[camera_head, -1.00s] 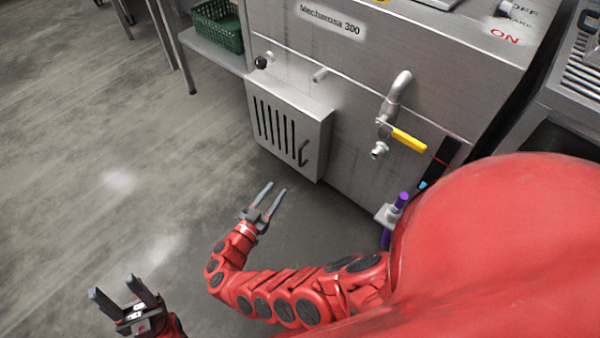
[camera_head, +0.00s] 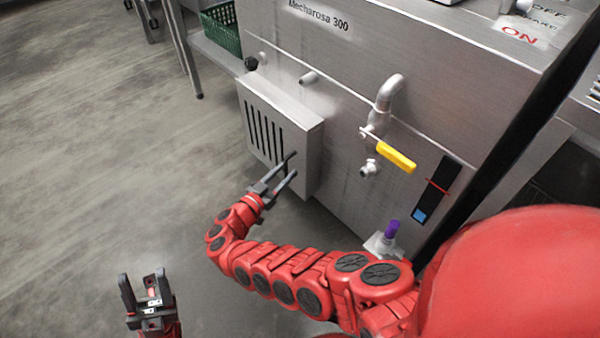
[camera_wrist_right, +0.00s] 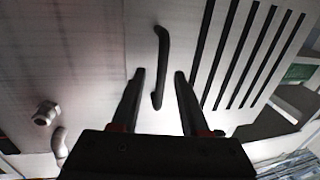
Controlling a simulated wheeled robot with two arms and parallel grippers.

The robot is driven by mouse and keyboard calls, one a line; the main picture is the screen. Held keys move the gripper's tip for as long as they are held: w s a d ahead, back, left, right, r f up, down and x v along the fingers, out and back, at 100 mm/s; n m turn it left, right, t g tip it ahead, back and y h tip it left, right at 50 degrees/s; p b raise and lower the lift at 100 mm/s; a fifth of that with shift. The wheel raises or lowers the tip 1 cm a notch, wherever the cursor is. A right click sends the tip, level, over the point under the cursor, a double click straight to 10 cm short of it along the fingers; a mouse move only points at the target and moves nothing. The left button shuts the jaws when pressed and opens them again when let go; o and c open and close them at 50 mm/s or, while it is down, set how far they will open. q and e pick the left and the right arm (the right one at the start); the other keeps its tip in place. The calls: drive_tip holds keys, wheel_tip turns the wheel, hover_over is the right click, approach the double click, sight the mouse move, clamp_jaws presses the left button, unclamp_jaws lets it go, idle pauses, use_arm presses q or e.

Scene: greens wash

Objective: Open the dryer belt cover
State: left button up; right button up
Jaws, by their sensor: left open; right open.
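The dryer belt cover is a vented metal box (camera_head: 293,138) on the lower side of the steel machine, and its slotted face is closed flat. My right gripper (camera_head: 290,164) is open in front of the slotted face, at its right end. In the right wrist view, a dark bar handle (camera_wrist_right: 162,65) stands upright beside the slots. The open fingers of my right gripper (camera_wrist_right: 159,74) lie on either side of the handle's lower part in that picture. I cannot tell whether they touch it. In the head view the gripper hides the handle. My left gripper (camera_head: 142,273) is open and empty, low over the floor.
A bent pipe (camera_head: 387,95), a yellow-handled valve (camera_head: 396,157) and a purple-topped fitting (camera_head: 391,230) stick out of the machine on the right. A green basket (camera_head: 221,28) sits on a shelf at the upper left. The floor left of the cover is clear.

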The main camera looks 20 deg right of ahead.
drive_tip(key=shift+w+d+r, duration=0.1)
drive_tip(key=shift+w+d, duration=0.3)
drive_tip(key=shift+d, duration=0.15)
clamp_jaws()
idle(1.1)
